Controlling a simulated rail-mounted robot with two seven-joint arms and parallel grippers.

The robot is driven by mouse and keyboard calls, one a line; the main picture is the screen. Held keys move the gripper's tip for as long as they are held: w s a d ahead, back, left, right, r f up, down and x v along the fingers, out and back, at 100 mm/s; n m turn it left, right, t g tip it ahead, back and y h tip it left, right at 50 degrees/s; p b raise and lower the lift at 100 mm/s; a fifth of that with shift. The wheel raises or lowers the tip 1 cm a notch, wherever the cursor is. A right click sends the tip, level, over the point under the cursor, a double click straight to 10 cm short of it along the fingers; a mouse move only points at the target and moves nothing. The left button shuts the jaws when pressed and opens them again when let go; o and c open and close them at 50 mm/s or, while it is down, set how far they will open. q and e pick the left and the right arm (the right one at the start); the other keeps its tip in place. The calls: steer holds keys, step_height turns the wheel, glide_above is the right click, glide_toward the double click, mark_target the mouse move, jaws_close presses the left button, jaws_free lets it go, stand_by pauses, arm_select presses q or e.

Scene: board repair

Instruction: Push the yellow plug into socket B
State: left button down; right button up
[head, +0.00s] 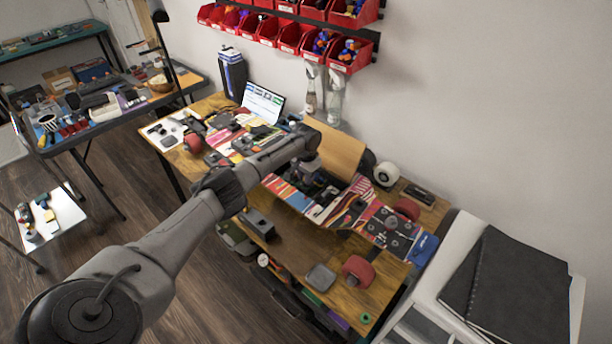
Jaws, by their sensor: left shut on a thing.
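My left arm reaches in from the lower left, over the wooden workbench. My left gripper (312,180) points down over the colourful board (290,190) on the bench. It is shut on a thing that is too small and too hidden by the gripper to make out. I cannot pick out the yellow plug or socket B in this view. The area under the gripper is partly covered by my arm. My right gripper is not in view.
An open laptop (262,103) stands at the back of the bench. Red wheels (358,271) and a grey block (320,277) lie near the front edge. A tape roll (386,174) is at the back right. Red bins (288,38) hang on the wall above.

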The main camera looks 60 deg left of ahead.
arm_select(q)
steer(key=shift+f, duration=0.3)
steer(key=shift+f, duration=0.1)
stand_by(0.6)
steer(key=shift+f, duration=0.1)
stand_by(0.6)
steer(key=shift+f, duration=0.5)
stand_by(0.6)
steer(key=c, duration=0.9)
jaws_free()
steer(key=shift+o, duration=0.2)
steer(key=shift+o, duration=0.4)
